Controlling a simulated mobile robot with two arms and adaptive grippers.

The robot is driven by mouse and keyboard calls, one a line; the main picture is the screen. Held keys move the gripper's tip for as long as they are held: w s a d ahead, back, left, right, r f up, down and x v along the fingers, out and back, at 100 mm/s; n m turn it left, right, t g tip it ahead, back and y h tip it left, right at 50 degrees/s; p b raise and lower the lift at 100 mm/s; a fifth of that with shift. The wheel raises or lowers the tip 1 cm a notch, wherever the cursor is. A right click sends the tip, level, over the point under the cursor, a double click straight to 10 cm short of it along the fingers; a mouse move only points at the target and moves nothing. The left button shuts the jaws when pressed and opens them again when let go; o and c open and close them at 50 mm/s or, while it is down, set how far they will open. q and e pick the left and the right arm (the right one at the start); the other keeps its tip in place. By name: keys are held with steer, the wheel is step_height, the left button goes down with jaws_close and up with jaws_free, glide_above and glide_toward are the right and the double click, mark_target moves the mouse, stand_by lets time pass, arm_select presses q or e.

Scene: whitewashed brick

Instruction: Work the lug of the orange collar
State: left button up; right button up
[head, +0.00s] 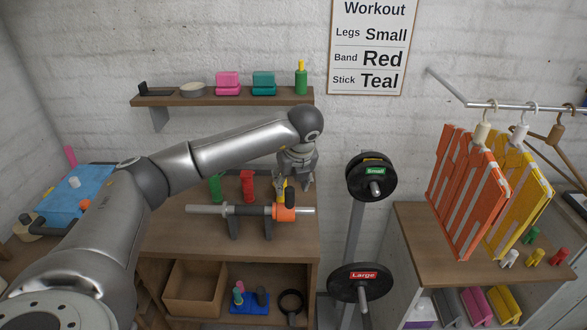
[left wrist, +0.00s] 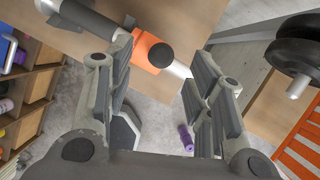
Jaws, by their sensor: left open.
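The orange collar (head: 284,213) sits around a grey bar (head: 220,209) held level on dark supports on the wooden bench. Its black lug (head: 290,199) sticks up from the collar. My left gripper (head: 294,186) hangs open and empty just above the lug. In the left wrist view, the open fingers (left wrist: 168,62) lie either side of the collar (left wrist: 143,46) and the round black lug end (left wrist: 161,55). I cannot tell that any finger touches the lug. My right gripper is in neither view.
Green (head: 215,187), red (head: 248,185) and yellow (head: 281,188) pieces stand behind the bar. A rack with black weight plates (head: 362,282) stands right of the bench. Hangers with orange panels (head: 465,190) are further right. A wall shelf (head: 220,99) is above my arm.

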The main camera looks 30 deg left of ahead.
mark_target(290, 188)
arm_select(q)
steer(key=p+x, duration=0.1)
steer(key=x, duration=0.4)
steer(key=shift+w+a+f+p, duration=0.1)
steer(key=shift+f+p, duration=0.2)
steer(key=shift+f, duration=0.15)
steer(key=shift+c, duration=0.2)
